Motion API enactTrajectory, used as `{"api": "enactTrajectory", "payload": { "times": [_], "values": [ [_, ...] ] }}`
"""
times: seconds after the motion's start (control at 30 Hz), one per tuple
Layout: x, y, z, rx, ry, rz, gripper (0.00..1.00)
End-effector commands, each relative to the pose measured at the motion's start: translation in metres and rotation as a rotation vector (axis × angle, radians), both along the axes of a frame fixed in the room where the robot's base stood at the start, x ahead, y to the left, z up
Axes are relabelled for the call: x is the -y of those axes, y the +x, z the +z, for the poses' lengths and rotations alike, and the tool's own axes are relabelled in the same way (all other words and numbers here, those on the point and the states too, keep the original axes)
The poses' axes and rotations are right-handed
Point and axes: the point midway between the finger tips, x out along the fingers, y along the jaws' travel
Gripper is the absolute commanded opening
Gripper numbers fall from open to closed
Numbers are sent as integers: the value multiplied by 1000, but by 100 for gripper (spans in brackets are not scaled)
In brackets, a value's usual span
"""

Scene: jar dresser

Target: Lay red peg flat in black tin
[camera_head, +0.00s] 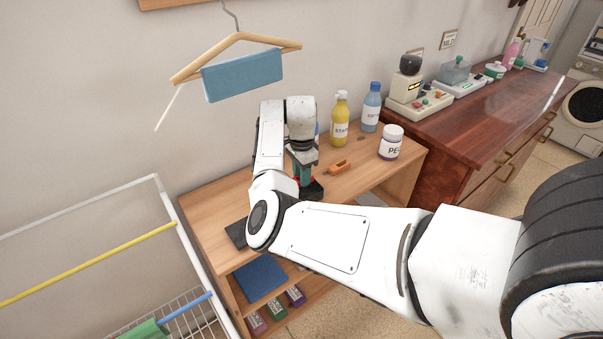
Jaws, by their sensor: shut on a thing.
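My gripper (303,176) points down over the wooden unit's top, near its back left part. It is shut on what looks like the red peg (296,171), of which only a small red patch shows beside a teal-green part. The black tin (314,189) sits right below my gripper, with only its dark right part in view. My arm hides the rest of the tin and most of the peg. I cannot tell whether the peg touches the tin or how it is tilted.
An orange peg (340,167) lies on the wooden unit (215,205), right of the tin. A white-lidded jar (391,142), a yellow bottle (340,120) and a blue bottle (372,107) stand farther right. A white drying rack (165,200) stands at left. A hanger (236,57) hangs above.

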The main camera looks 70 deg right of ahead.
Motion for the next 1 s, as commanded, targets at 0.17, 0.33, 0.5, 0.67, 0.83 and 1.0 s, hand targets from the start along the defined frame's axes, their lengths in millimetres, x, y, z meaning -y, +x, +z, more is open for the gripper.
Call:
{"api": "enactTrajectory", "payload": {
  "times": [0.17,0.33,0.5,0.67,0.83,1.0],
  "values": [
    [0,0,0,0,0,0,35],
    [0,0,0,0,0,0,52],
    [0,0,0,0,0,0,60],
    [0,0,0,0,0,0,60],
    [0,0,0,0,0,0,60],
    [0,0,0,0,0,0,60]
  ]
}}
